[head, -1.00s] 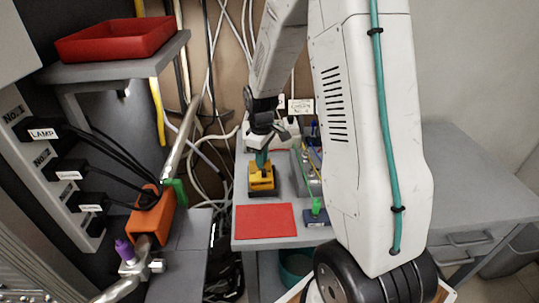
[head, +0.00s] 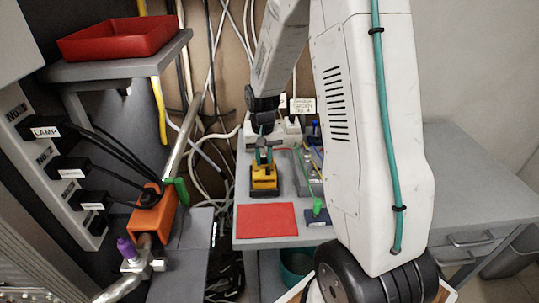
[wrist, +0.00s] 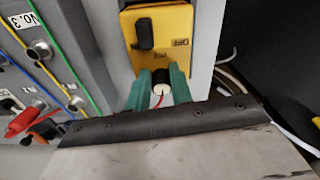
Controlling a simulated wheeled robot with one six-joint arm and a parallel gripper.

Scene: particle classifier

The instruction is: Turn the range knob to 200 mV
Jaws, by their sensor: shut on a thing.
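The yellow meter (head: 264,178) stands on the grey bench, and its yellow face (wrist: 182,22) fills the top middle of the wrist view. My gripper (head: 264,156) is over the meter. The line runs toward the bottom of the picture. I cannot read the setting it points at.
A red mat (head: 266,220) lies on the bench in front of the meter. A dark blue block with a green plug (head: 318,207) is to its right. A panel with jacks and coloured cables (wrist: 38,50) is close on the left in the wrist view.

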